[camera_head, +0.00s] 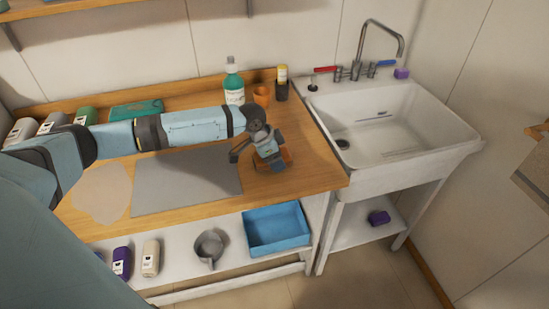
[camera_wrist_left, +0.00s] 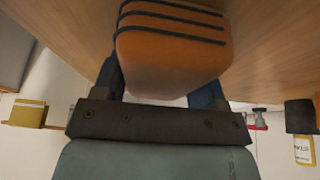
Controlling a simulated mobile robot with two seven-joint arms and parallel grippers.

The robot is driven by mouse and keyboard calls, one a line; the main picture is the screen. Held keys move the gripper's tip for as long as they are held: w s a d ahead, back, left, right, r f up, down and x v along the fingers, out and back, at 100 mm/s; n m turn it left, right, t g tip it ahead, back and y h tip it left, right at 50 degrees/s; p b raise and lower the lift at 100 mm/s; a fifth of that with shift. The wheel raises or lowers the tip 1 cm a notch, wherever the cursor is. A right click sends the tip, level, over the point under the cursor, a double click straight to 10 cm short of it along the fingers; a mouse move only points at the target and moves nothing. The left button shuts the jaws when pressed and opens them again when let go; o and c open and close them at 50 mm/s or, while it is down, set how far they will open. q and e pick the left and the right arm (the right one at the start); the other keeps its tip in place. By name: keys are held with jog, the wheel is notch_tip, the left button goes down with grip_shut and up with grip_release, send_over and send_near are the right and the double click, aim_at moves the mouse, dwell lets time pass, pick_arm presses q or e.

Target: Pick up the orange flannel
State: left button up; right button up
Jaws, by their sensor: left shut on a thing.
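The orange flannel (camera_wrist_left: 172,50) is a folded block with dark stripes and fills the upper middle of the left wrist view. My left gripper (camera_wrist_left: 163,85) is shut on it, with one finger on each side. In the head view the left gripper (camera_head: 274,163) points down over the right end of the wooden worktop, near the sink. Only small orange parts of the flannel (camera_head: 287,155) show there, behind the fingers. I cannot tell whether it touches the wood. My right gripper is not in view.
A grey mat (camera_head: 185,183) lies left of the gripper. The white sink (camera_head: 385,125) is to the right. A blue tray (camera_head: 277,229) sits on the shelf below.

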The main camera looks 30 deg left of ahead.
pick_arm(q)
notch_tip(320, 180, up, 20)
dwell(0.3)
jog(key=shift+r, duration=0.1)
jog(key=o, duration=0.4)
jog(key=shift+c, duration=1.5)
